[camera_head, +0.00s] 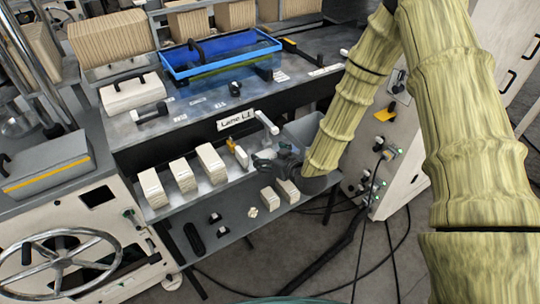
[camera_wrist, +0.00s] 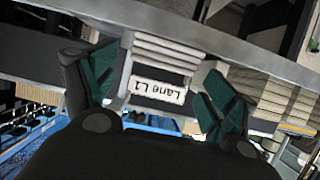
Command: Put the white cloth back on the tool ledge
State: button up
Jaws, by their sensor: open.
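My gripper (camera_head: 274,157) is over the right part of the upper grey ledge (camera_head: 226,191). In the wrist view my gripper (camera_wrist: 158,90) is open, its green-padded fingers apart. The "Lane L1" sign (camera_wrist: 158,91) shows upside down beyond the gap, and I see no cloth held. I cannot clearly pick out the white cloth. A small crumpled cream-white thing (camera_head: 253,212) lies on the lower grey shelf (camera_head: 225,232), below and left of my gripper; I cannot tell if it is the cloth. My gripper hides part of the ledge.
Several pale stacks (camera_head: 183,175) stand on the ledge left of my gripper. Two smaller blocks (camera_head: 287,190) stand just below it. A white bar (camera_head: 267,122) sticks up behind it. A blue tray (camera_head: 220,56) sits on the bench above. Cables run over the floor at right.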

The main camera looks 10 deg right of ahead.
jog(key=shift+r, duration=0.15)
jog(key=shift+s+d, duration=0.1)
jog(key=shift+s, duration=0.1)
jog(key=b+v, duration=0.3)
jog(key=v, duration=0.8)
jog(key=shift+s+r, duration=0.2)
